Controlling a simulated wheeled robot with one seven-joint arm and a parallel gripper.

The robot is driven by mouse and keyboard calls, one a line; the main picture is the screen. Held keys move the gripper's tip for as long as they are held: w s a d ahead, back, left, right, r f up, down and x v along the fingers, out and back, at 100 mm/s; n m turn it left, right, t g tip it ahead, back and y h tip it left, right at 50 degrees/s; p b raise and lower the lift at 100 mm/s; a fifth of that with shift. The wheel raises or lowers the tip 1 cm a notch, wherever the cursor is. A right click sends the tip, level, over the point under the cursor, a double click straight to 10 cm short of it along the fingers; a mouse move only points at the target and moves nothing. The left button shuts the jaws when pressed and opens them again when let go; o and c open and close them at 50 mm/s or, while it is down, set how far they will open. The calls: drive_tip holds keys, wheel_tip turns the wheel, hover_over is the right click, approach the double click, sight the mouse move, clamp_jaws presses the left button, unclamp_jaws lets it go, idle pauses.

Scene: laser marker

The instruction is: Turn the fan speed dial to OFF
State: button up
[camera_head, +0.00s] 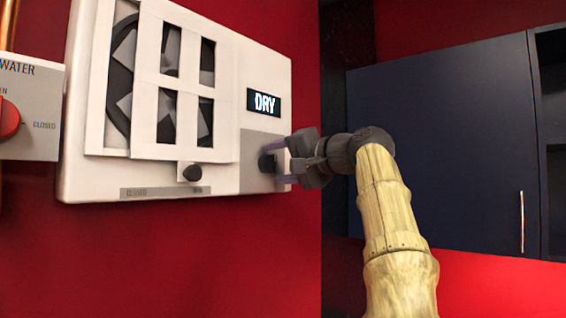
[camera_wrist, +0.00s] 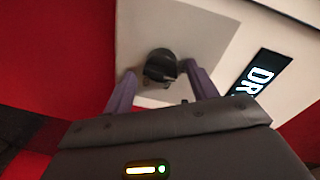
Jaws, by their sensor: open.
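The fan speed dial (camera_head: 267,162) is a black knob on a grey square plate at the lower right of the white wall unit (camera_head: 265,75). It also shows in the wrist view (camera_wrist: 160,66), sticking out from its plate. My gripper (camera_head: 283,162) is at the dial, with its fingers pointing at the plate. In the wrist view the two purple fingers (camera_wrist: 162,85) are apart, one on each side of the dial, with gaps visible; I cannot tell how far they reach around it. Any marks around the dial are not readable.
A lit display (camera_head: 263,102) above the dial reads "DRY". A slatted vent cover (camera_head: 185,80) with a small black slider knob (camera_head: 192,173) is to the left. A red water valve knob (camera_head: 8,118) is at the far left. A dark blue cabinet (camera_head: 440,150) stands at the right.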

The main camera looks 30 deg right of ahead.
drive_tip(key=b+v, duration=0.2)
drive_tip(key=v, duration=1.5)
drive_tip(key=shift+s+a, duration=0.1)
drive_tip(key=shift+s, duration=0.15)
drive_tip(key=shift+w, duration=0.1)
